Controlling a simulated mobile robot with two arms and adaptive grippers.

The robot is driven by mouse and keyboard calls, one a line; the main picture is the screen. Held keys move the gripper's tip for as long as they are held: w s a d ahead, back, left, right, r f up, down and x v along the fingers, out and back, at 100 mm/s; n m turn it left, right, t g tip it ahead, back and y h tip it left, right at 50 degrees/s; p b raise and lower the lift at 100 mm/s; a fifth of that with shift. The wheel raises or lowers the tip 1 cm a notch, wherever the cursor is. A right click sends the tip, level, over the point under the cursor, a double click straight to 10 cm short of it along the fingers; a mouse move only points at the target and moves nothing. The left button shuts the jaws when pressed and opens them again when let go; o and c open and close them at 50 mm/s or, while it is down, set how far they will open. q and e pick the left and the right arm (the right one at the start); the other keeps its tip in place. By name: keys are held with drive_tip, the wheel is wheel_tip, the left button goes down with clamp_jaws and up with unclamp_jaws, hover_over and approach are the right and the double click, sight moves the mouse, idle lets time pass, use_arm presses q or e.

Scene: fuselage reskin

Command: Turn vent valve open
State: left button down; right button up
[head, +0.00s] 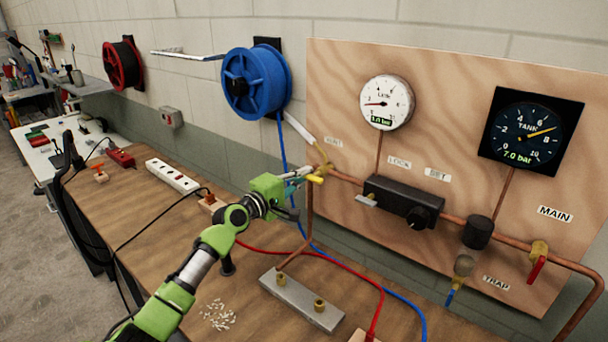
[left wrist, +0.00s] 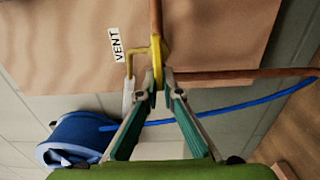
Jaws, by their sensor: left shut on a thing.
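The vent valve (head: 326,167) is a brass-yellow fitting at the left end of the copper pipe on the wooden panel, near the VENT label (head: 334,142). Its yellow lever (head: 315,179) points out toward my left gripper (head: 306,176). In the left wrist view, the yellow lever (left wrist: 156,56) runs down between the two fingertips (left wrist: 159,84), and the gripper is shut on it. The fingertips hide the lever's end. The VENT label also shows in the left wrist view (left wrist: 116,45). My right gripper is not in view.
A white tube (head: 300,130) sits just above the valve. A blue hose reel (head: 256,83) hangs on the wall at left. The black regulator (head: 402,200), two gauges and the red-handled main valve (head: 537,265) are to the right. A metal manifold block (head: 301,302) lies on the bench below.

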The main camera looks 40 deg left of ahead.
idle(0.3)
use_arm(q)
drive_tip(key=c, duration=2.2)
unclamp_jaws()
drive_tip(key=shift+s, duration=0.1)
drive_tip(key=s, duration=0.8)
drive_tip(key=s+a, duration=0.1)
drive_tip(key=s, duration=0.2)
drive_tip(key=shift+s, duration=0.4)
drive_tip(key=shift+f, duration=0.1)
